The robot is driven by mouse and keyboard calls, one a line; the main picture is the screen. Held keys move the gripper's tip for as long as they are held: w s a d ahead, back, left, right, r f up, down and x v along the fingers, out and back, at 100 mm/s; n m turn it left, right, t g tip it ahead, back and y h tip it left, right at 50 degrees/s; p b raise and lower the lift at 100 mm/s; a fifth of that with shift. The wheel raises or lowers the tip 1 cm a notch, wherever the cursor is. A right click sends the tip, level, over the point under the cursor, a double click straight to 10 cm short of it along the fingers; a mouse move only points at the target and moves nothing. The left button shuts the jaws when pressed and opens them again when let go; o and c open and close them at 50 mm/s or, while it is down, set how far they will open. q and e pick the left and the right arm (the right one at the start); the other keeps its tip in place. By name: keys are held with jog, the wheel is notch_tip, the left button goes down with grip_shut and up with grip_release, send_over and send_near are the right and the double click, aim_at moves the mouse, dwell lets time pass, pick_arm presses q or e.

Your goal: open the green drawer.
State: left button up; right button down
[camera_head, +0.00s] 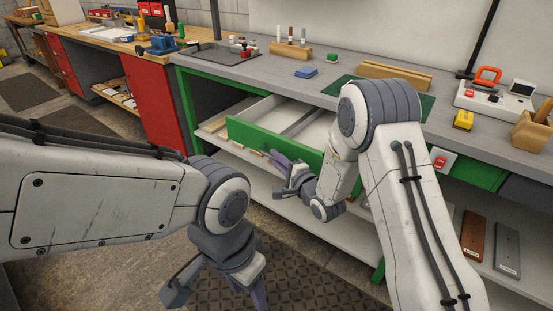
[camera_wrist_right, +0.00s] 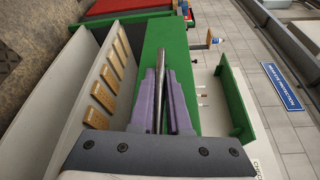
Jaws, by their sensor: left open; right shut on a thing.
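The green drawer (camera_head: 250,134) under the workbench stands pulled out, with its pale inside and a grey divider (camera_head: 298,124) showing from above. My right gripper (camera_head: 284,170) is at the drawer's front, its fingers partly hidden by my wrist. In the right wrist view the purple fingers (camera_wrist_right: 163,100) are shut on the grey bar handle (camera_wrist_right: 161,68) of the green front (camera_wrist_right: 183,62). My left gripper (camera_head: 215,293) is open and empty, low over the floor in front of the bench, away from the drawer.
Below the drawer is an open shelf; several tan pieces (camera_wrist_right: 105,95) lie there. A red cabinet (camera_head: 150,97) stands to the left. My right arm hides part of the bench.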

jog(key=s+a, duration=0.2)
jog(key=s, duration=0.1)
jog(key=c, duration=0.9)
grip_release()
jog(key=shift+a, duration=0.1)
jog(key=shift+s, duration=0.1)
jog(key=shift+p+v, duration=0.3)
jog(key=shift+v, duration=4.95)
